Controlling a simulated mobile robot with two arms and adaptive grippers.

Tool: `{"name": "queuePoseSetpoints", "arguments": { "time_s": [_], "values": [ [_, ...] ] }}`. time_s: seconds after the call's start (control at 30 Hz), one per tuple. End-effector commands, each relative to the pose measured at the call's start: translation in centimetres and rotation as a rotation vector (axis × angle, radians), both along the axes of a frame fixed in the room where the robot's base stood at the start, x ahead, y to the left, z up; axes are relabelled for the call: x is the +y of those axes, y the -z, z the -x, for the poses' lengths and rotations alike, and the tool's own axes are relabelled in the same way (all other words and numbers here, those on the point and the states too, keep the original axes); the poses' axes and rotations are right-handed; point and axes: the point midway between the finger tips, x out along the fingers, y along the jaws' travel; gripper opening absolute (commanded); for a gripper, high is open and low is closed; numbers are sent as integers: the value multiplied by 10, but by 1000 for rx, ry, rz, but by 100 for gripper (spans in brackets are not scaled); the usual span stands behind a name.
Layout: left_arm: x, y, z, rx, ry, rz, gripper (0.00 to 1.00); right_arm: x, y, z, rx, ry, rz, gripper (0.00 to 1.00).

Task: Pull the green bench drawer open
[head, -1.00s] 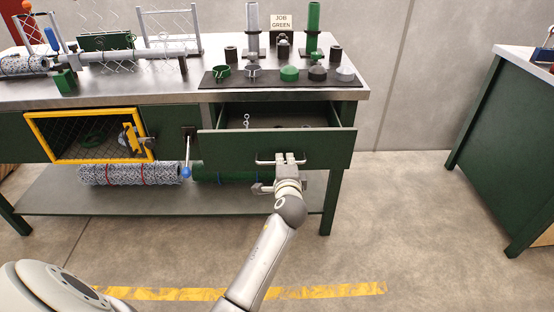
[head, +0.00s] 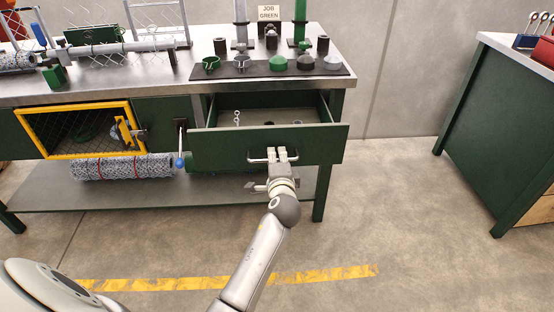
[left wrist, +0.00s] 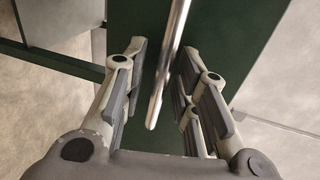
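The green bench drawer (head: 320,146) is pulled out from under the bench top, with its inside showing from above. Its metal bar handle (head: 258,160) runs across the front and also shows in the left wrist view (left wrist: 172,60). My left gripper (head: 283,154) is at the handle. In the left wrist view its two fingers (left wrist: 160,80) stand apart on either side of the bar, with a visible gap, clearest on the left. The dark green drawer front fills the background there. My right gripper is not in view.
The steel bench top (head: 180,90) carries a dark mat (head: 230,74) with several caps. A yellow-framed mesh door (head: 75,130) and a blue-knobbed lever (head: 180,160) are left of the drawer. Another green cabinet (head: 500,130) stands right. Floor between is clear.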

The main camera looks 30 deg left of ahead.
Motion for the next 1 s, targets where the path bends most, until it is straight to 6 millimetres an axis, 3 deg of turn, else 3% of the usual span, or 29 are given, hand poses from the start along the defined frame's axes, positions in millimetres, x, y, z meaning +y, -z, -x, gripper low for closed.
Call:
{"name": "queuePoseSetpoints", "arguments": {
  "time_s": [0.37,0.73,1.0],
  "values": [
    [-3,-1,4,-2,2,1,32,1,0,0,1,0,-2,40],
    [-32,-11,50,0,3,3,32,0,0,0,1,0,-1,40],
    [-39,-16,63,0,1,0,32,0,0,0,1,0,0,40]
  ]
}}
